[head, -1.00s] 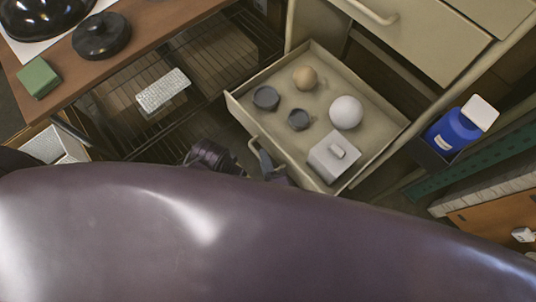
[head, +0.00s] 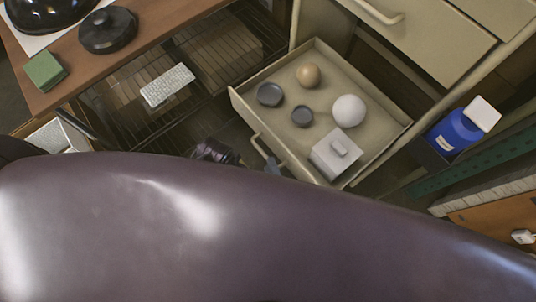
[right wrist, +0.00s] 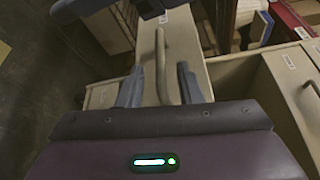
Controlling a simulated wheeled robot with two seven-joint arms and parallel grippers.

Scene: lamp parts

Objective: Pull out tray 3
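An open tray (head: 382,142) juts out of the beige cabinet in the head view. It holds a tan ball, a white ball, two dark round dishes and a grey lidded box. Its bar handle (head: 262,148) is on its front, partly hidden by my arm. My right gripper (head: 270,166) is at this front, mostly hidden in the head view. In the right wrist view, the open fingers of my right gripper (right wrist: 157,88) stand on either side of a bar handle (right wrist: 161,60), with visible gaps. No tray number is readable. My left gripper is not in view.
A closed drawer with a handle (head: 378,14) is above the open tray. A blue container (head: 453,133) stands to the right. A wire rack (head: 205,75) with a light block (head: 167,86) lies left, beside a wooden top (head: 140,30). My purple arm covers the lower picture.

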